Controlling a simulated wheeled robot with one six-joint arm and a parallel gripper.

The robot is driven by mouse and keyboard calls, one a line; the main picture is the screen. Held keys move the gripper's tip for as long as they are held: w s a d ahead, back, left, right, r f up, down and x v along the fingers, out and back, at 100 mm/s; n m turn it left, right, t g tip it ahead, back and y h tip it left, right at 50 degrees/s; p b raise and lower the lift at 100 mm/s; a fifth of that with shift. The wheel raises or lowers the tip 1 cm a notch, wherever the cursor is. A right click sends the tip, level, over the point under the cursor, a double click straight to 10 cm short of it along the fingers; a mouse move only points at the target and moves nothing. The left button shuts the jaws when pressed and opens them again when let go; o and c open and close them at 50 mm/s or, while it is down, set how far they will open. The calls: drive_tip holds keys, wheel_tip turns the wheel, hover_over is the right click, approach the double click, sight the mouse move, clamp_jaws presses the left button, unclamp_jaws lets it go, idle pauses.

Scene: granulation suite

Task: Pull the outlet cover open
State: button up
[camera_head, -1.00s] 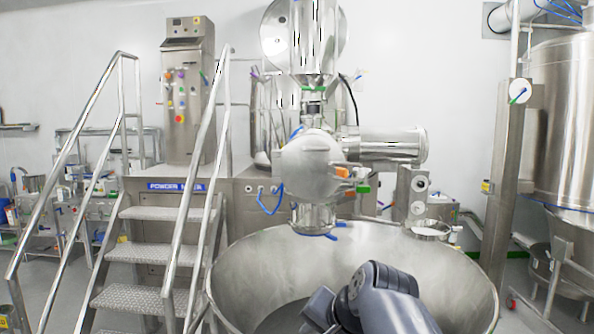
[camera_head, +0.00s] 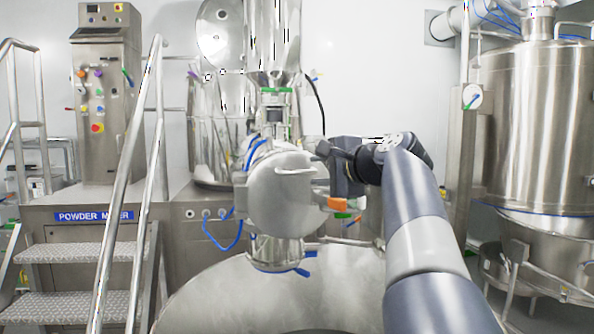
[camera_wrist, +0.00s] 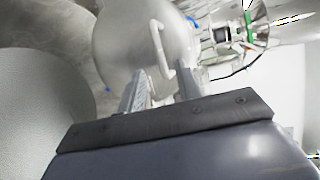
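The outlet cover (camera_head: 285,205) is a round, domed steel cover on the mixer's outlet housing. It looks closed. A pale bar handle (camera_head: 295,171) is on its face. In the wrist view the cover (camera_wrist: 125,45) fills the upper middle, and its handle (camera_wrist: 158,45) shows just ahead of the space between my fingertips. My gripper (camera_head: 322,150) is at the upper right of the cover in the head view. In the wrist view its two fingers (camera_wrist: 162,78) are apart, with nothing clearly held. I cannot tell whether a finger touches the handle.
A large steel bowl (camera_head: 230,300) lies below the outlet. An orange part (camera_head: 337,204) sits at the cover's right side. Steps with rails (camera_head: 80,252) are on the left. A tall steel vessel (camera_head: 535,125) stands on the right.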

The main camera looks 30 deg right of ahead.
sight(300, 172)
drive_tip(key=p+x, duration=0.2)
drive_tip(key=x, duration=0.6)
drive_tip(key=shift+w, duration=0.2)
clamp_jaws()
